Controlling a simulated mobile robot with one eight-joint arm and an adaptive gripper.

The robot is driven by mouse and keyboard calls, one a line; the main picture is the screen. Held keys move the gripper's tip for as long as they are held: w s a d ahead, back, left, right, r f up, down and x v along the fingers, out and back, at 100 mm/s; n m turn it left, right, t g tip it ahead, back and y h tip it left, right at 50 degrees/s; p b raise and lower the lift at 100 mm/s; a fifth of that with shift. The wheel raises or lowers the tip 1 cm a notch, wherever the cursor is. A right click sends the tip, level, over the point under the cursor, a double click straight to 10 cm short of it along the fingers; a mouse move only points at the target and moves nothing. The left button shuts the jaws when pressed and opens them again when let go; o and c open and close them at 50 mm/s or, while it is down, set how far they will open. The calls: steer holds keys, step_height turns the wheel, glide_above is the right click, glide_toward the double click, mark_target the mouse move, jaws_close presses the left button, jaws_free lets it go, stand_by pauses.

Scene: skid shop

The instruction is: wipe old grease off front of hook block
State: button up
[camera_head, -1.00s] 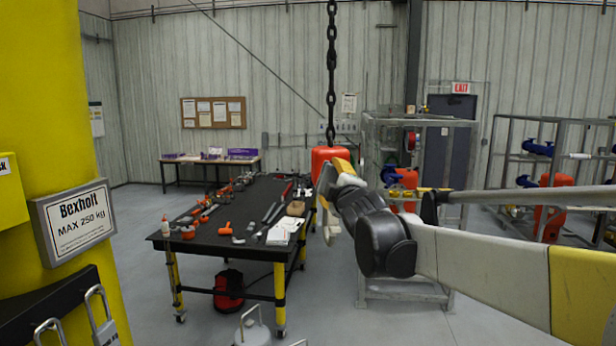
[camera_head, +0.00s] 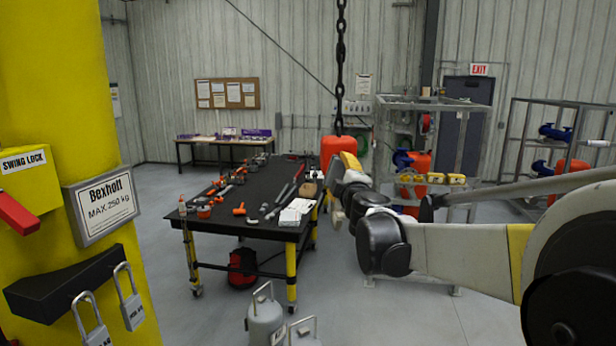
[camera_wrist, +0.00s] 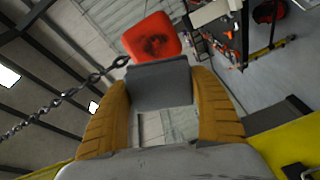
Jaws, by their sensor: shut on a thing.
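The hook block (camera_head: 330,147) is a red-orange block hanging on a dark chain. In the wrist view, the hook block (camera_wrist: 153,38) shows a dark grease smear on the face turned toward me. My gripper (camera_wrist: 160,85) is shut on a grey pad (camera_wrist: 160,82), held between its two yellow fingers. The pad's upper edge lies just below the block in the picture; I cannot tell whether they touch. In the head view, my gripper (camera_head: 341,190) is beside and below the block, partly covering it. The pad is not clear there.
A black worktable (camera_head: 235,200) with tools stands left of my arm. A yellow column (camera_head: 60,130) with a load sign and padlocks is close at left. A metal rack (camera_head: 440,105) stands behind my arm.

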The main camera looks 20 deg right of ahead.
glide_toward(329, 160)
steer(key=shift+b+x, duration=0.3)
steer(key=shift+x, duration=1.75)
steer(key=shift+b+x, duration=0.35)
steer(key=shift+x, duration=1.35)
stand_by(1.6)
steer(key=shift+d, duration=0.1)
steer(key=s+d+b, duration=0.1)
steer(key=s+d, duration=0.1)
steer(key=d, duration=0.5)
stand_by(0.7)
steer(key=shift+w+a, duration=0.25)
steer(key=shift+a, duration=0.7)
steer(key=shift+w+a, duration=0.25)
steer(key=shift+a, duration=0.7)
